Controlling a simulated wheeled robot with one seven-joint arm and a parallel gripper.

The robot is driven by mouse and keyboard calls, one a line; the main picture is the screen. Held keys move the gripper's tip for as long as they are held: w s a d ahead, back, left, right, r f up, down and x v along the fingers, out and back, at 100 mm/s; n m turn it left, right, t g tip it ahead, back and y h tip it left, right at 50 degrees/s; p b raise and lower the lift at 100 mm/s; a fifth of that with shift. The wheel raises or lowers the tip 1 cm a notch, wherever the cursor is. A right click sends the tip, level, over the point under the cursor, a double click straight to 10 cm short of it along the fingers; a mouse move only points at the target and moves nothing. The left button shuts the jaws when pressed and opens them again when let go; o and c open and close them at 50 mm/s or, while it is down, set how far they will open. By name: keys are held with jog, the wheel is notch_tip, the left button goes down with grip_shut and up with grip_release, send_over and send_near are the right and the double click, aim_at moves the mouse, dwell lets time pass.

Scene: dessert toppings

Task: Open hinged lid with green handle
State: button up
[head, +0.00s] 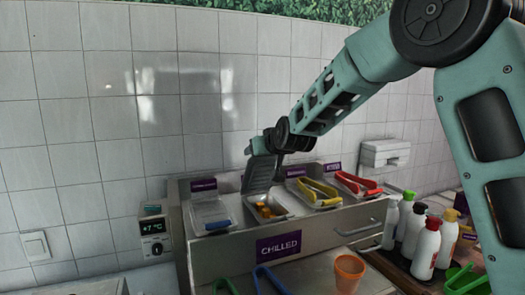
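The chilled unit (228,259) stands against the tiled wall, with a row of bins along its top. In one bin (282,206), orange pieces show, and a grey lid-like panel (257,177) stands steeply tilted at its back. The bin to its left has a flat, pale, see-through lid (210,213) that looks closed. My gripper (262,150) is at the top of the tilted panel, small and partly merged with it. I cannot tell whether its fingers are open or shut, or whether they touch the panel. No green handle can be made out on a lid.
An orange cup (348,272), blue tongs (270,280) and green tongs (225,287) are in front. Several bottles (425,248) and a green scoop (465,280) stand at right. A +7 °C display (154,228) is at left.

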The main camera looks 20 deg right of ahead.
jog(key=shift+s+f, duration=0.1)
jog(key=shift+f, duration=0.4)
jog(key=o, duration=1)
jog(key=shift+c, duration=0.2)
jog(key=o, duration=0.4)
jog(key=shift+r, duration=0.25)
jog(key=shift+s+r, duration=0.2)
jog(key=shift+s, duration=0.1)
jog(key=p+v, duration=0.1)
jog(key=v, duration=1.5)
jog(key=shift+s+r, duration=0.15)
jog(key=shift+s, duration=0.1)
jog(key=shift+c, duration=0.4)
